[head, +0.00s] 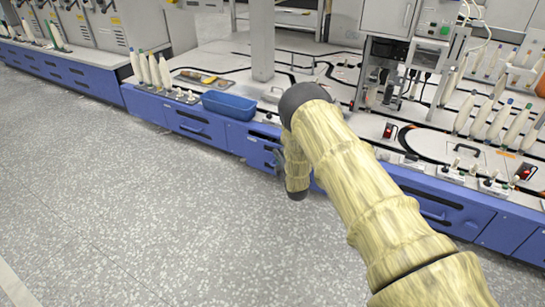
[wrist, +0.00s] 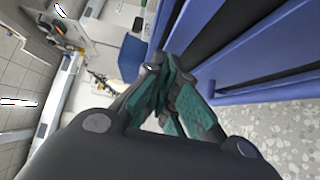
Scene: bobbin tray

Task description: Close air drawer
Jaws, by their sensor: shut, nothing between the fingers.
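A blue front panel (head: 255,148) with a dark slot runs along the base of the machine, just left of my arm in the head view. In the wrist view, blue panels (wrist: 268,50) with dark gaps beside them fill the upper right. I cannot tell which panel is the air drawer or how far any stands out. My gripper (wrist: 163,82), with teal finger pads, is shut and empty close to the blue front. In the head view my gripper (head: 278,158) is small and partly hidden by my arm, so contact with the panel is unclear.
A blue bin (head: 229,106) sits on the machine top above the panels. White bobbins (head: 155,70) stand to its left, and several more (head: 490,115) stand at the right. The grey speckled floor (head: 130,200) in front is clear.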

